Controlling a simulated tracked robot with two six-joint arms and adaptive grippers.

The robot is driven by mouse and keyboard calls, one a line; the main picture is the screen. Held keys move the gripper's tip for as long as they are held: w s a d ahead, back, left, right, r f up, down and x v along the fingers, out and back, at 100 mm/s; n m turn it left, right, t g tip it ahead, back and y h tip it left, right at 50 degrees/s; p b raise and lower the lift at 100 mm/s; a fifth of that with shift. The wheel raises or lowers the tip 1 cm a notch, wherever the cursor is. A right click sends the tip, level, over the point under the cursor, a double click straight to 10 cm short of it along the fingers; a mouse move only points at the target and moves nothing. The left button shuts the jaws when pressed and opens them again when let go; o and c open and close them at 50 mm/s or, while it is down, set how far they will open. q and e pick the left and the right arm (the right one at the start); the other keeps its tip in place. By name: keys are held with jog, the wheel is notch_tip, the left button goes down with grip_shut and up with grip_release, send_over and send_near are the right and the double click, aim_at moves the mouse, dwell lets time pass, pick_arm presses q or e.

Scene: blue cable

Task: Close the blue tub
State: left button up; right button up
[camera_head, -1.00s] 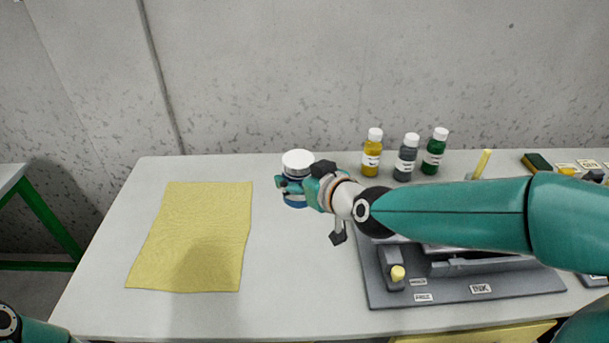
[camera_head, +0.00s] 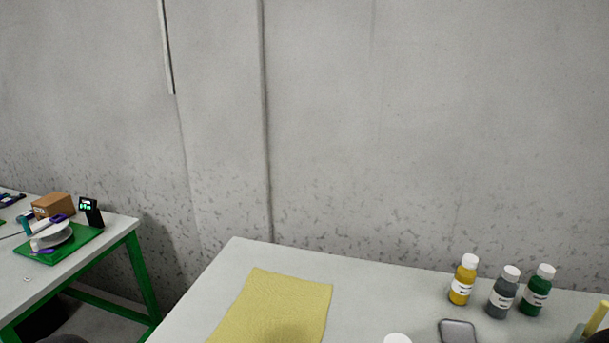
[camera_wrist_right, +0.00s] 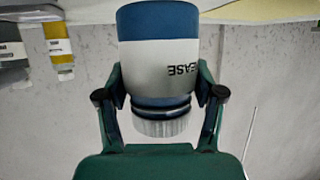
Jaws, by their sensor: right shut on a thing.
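The blue tub (camera_wrist_right: 160,22), with a white label whose letters "EASE" read upside down, fills the middle of the right wrist view, which is inverted. Its ribbed white lid (camera_wrist_right: 163,128) is at the neck end, with dark rings between; I cannot tell how tightly it sits. My right gripper (camera_wrist_right: 160,97) is shut on the tub, one finger on each side. In the head view only a white top (camera_head: 397,339), apparently the lid, shows at the bottom edge; the tub's body is out of frame there. My left gripper is not in view.
A yellow cloth (camera_head: 275,305) lies on the white table (camera_head: 370,290). Yellow (camera_head: 463,282), grey (camera_head: 503,294) and green (camera_head: 537,291) bottles stand at the right.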

jog(key=shift+s+d+f, duration=0.2)
jog(key=shift+s+f, duration=0.1)
jog(key=shift+f, duration=0.1)
jog(key=shift+a, duration=0.15)
jog(key=s+a+n+g+y, duration=0.1)
jog(key=a+n+g+y, duration=0.1)
jog(key=a+n+y, duration=0.2)
jog(key=s+a+n+g+y, duration=0.1)
jog(key=a+n+g+y, duration=0.2)
jog(key=a, duration=0.4)
jog(key=s+a+n+g+y, duration=0.1)
jog(key=a+n+g+y, duration=0.1)
jog(key=a+n+y, duration=0.2)
jog(key=shift+s+a+r+n+y, duration=0.1)
jog(key=shift+a+n+y, duration=0.45)
jog(key=shift+a, duration=0.8)
